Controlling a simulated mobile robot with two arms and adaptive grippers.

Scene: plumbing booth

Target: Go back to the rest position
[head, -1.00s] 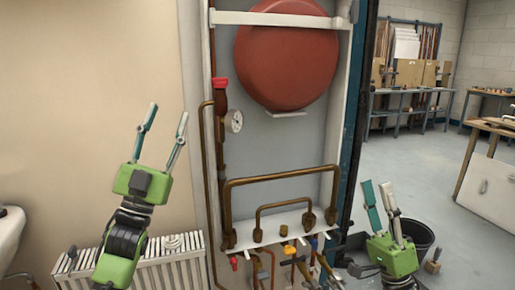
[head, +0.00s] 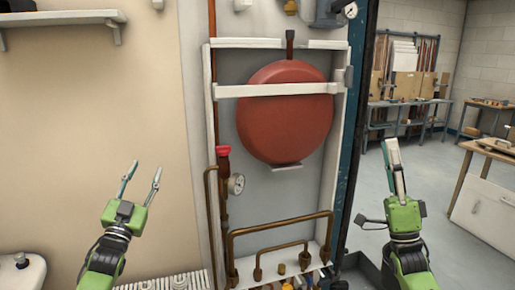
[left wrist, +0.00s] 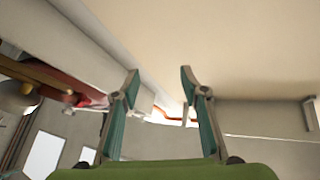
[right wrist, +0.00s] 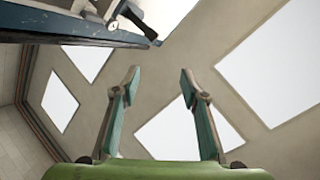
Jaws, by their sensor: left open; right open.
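My left gripper (head: 141,184) is raised in front of the beige wall, left of the boiler cabinet. It points up and is open and empty; its two fingers also stand apart in the left wrist view (left wrist: 160,85). My right gripper (head: 392,165) is raised to the right of the cabinet's blue side. In the head view its fingers overlap, but in the right wrist view (right wrist: 157,85) they are apart with nothing between them. Both grippers are clear of the cabinet.
The cabinet holds a red expansion vessel (head: 285,115), copper pipes (head: 278,225), a red-capped valve and a gauge (head: 236,184). A white radiator (head: 165,284) is at the lower left, a wall shelf (head: 60,17) above. A workbench (head: 490,185) stands at the right with open floor before it.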

